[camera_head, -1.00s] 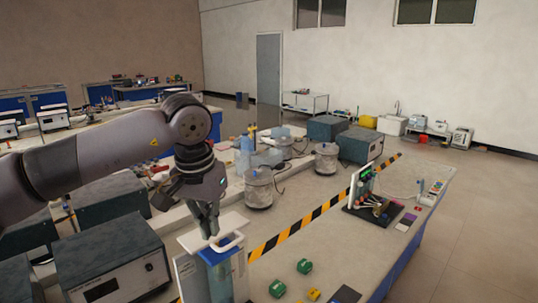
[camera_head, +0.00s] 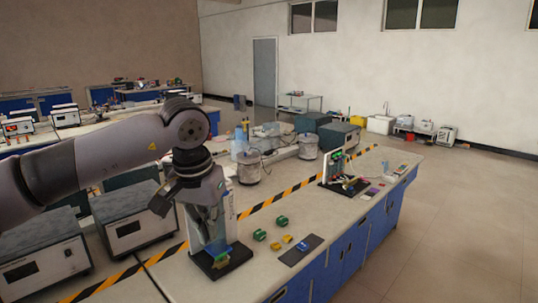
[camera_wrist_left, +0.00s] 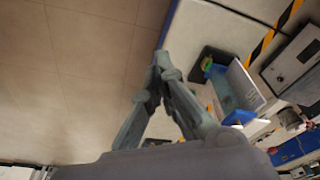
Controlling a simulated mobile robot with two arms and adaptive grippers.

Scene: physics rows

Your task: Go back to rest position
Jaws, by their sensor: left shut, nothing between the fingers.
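My left gripper (camera_head: 207,217) hangs pointing down in the head view, in front of a blue and white upright device on a black base (camera_head: 222,262). In the left wrist view the fingers (camera_wrist_left: 163,62) meet at their tips with nothing between them. That view shows the fingertips over the floor and bench edge, apart from the white upright device (camera_wrist_left: 240,86). In the head view the gripper hides part of the device. My right gripper is not in view.
The lab bench (camera_head: 330,225) holds green blocks (camera_head: 281,220), a dark pad (camera_head: 301,250), a circuit stand (camera_head: 340,180) and metal pots (camera_head: 308,146). Grey instrument boxes (camera_head: 130,225) stand at left. The floor (camera_head: 470,220) at right is clear.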

